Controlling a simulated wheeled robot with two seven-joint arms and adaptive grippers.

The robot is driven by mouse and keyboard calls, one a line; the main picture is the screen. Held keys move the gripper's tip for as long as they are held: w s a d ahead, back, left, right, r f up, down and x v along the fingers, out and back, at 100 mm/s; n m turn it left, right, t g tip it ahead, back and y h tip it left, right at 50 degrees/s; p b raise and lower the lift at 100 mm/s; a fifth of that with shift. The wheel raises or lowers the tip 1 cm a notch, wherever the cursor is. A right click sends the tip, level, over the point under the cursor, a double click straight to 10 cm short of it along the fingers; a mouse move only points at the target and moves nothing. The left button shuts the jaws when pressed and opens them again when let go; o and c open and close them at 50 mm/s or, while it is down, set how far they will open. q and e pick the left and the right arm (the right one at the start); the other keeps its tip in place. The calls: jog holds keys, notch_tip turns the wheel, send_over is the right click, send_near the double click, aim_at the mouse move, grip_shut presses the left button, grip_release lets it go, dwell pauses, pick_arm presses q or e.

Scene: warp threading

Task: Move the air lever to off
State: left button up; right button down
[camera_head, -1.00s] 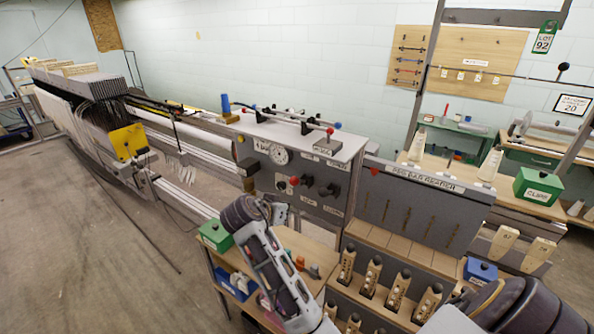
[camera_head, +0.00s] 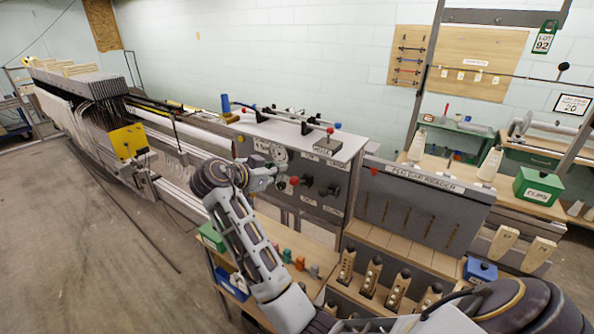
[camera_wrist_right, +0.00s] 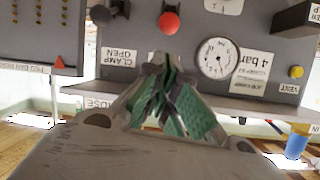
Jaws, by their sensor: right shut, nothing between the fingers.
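A red ball knob (camera_head: 294,180) sits on the front of the grey control panel (camera_head: 335,205); it also shows in the right wrist view (camera_wrist_right: 169,22). I take it for the air lever's end, but its label is not readable. My right gripper (camera_head: 278,172) is at the panel front, just left of the red knob. In the right wrist view, which looks upside down, its green-padded fingertips (camera_wrist_right: 163,68) are together and empty, apart from the knob in the picture. The lever's shaft is hard to make out. My left gripper is out of view.
A round gauge (camera_wrist_right: 217,58) and a yellow knob (camera_wrist_right: 296,72) are close by on the panel. A dark knob (camera_wrist_right: 115,8) is on the red knob's other side.

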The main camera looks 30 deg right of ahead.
aim_at(297, 178)
jog(key=shift+d, duration=0.15)
jog(key=shift+p+x, duration=1.3)
jog(key=shift+x, duration=3.55)
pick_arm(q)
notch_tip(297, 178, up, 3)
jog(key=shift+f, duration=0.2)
pick_arm(e)
jog(key=shift+f, duration=0.1)
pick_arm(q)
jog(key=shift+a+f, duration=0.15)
pick_arm(e)
jog(key=shift+f, duration=0.1)
jog(key=shift+f+b, duration=0.1)
jog(key=shift+b, duration=0.4)
jog(key=shift+a, duration=0.3)
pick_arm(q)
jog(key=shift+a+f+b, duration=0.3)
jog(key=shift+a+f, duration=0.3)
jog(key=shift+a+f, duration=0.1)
pick_arm(e)
jog(key=shift+d+f, duration=0.1)
